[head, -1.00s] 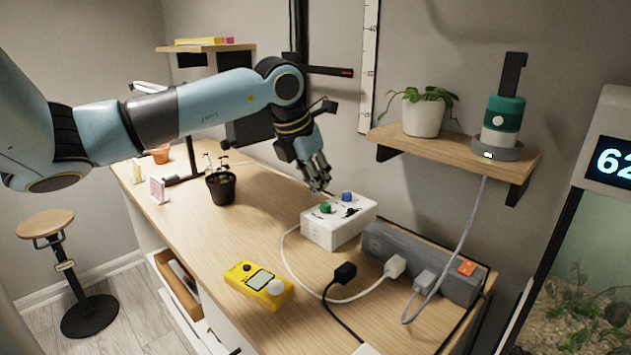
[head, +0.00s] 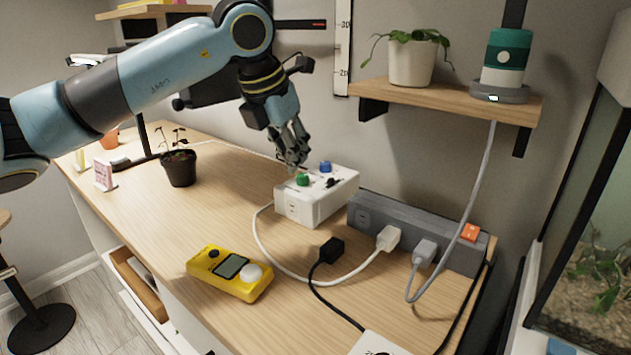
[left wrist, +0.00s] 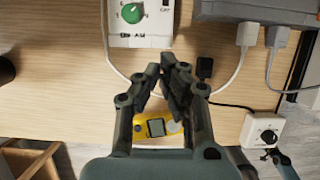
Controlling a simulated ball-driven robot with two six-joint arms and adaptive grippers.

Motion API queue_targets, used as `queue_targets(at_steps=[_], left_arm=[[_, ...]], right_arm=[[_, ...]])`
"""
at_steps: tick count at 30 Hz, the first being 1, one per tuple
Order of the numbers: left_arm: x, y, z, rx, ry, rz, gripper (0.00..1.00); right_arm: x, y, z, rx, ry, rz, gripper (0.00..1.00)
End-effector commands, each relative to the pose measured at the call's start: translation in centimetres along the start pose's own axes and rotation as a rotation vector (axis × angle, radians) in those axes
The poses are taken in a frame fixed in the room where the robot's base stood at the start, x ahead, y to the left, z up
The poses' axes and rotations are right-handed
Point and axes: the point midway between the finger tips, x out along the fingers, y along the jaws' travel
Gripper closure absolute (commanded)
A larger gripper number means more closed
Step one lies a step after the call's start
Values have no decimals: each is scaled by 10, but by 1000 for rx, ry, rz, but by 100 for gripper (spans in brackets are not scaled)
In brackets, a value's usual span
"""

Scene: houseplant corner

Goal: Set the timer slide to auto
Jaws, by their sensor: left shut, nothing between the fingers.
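The timer is a white box (head: 312,200) on the desk with a green knob (head: 303,179), a blue knob (head: 325,167) and a small black slide (head: 332,183) on top. I cannot read the slide's position. My left gripper (head: 295,160) is shut and empty, pointing down just above the box's back left side, near the green knob. Dark parts at that view's lower right (left wrist: 279,157) look like my right gripper.
A grey power strip (head: 375,213) with plugs lies right of the timer. A yellow meter (head: 230,273) lies in front, and cables cross the desk. A potted seedling (head: 179,168) stands left. A shelf (head: 450,98) juts out above. The desk between seedling and meter is clear.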

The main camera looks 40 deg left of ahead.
Motion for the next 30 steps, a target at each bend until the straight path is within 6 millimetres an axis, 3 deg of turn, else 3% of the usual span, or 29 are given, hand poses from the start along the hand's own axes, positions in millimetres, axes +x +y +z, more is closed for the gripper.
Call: queue_targets(at_steps=[6,11,18,30], left_arm=[[50,-2,-2,-6,4,-5,100],[80,-1,1,-3,2,-3,100],[88,0,32,-2,0,-2,100],[90,0,37,0,1,0,100]], right_arm=[[7,0,2,0,-3,1,52],[10,-10,3,4,-4,-10,52],[9,-18,4,8,-5,-20,52],[9,-9,4,4,-5,-9,52]])
